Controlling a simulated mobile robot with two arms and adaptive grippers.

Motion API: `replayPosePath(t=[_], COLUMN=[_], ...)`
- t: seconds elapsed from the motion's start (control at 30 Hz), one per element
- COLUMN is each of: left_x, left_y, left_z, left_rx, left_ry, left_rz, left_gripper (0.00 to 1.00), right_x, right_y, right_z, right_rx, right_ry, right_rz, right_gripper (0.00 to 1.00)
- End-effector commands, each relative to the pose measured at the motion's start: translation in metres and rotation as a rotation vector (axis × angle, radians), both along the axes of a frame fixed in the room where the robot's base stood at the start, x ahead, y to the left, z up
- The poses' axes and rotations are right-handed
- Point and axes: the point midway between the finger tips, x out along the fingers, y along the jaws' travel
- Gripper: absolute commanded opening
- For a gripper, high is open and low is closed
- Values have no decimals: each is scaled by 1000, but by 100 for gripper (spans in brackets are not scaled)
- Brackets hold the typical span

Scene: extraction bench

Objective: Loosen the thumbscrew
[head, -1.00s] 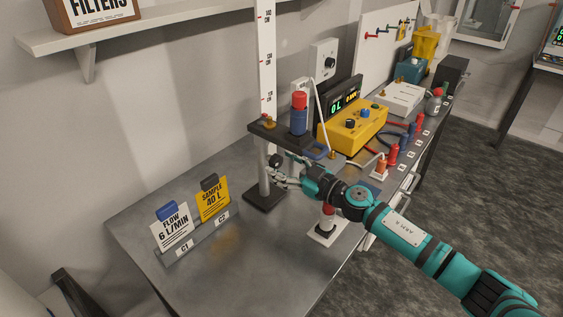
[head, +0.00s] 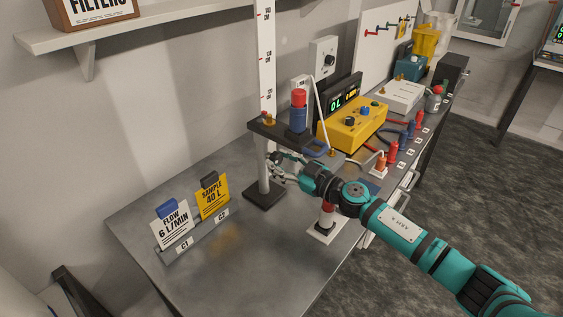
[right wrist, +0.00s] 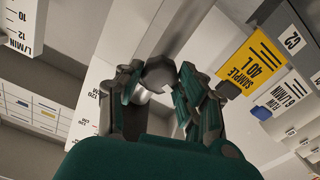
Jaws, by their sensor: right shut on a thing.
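The thumbscrew shows in the right wrist view as a dark grey knob (right wrist: 160,72) on the stand's post (right wrist: 196,32), between the two fingertips. My right gripper (right wrist: 158,80) is shut on it. In the head view my right gripper (head: 274,164) is at the upper part of the grey post, just below the black platform (head: 285,135). The fingers hide the thumbscrew there. Whether the thumbscrew has turned cannot be told. My left gripper is not in view.
A card holder (head: 195,237) sits to the left. A yellow meter box (head: 352,126) and several coloured plugs stand to the right. The bench front is clear.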

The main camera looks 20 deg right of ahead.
Motion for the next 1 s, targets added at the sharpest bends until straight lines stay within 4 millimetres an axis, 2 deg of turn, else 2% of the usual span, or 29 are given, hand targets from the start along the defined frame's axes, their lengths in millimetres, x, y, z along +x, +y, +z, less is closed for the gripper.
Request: replayPosePath(t=[0.37, 1.0], left_x=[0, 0], left_y=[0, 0], left_z=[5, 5], left_rx=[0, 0], left_ry=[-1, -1], left_rz=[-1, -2], left_gripper=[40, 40], right_x=[0, 0], right_y=[0, 0], right_z=[1, 0], right_rx=[-157, -658], right_ry=[-104, -437], right_rz=[-1, 1], right_gripper=[6, 6])
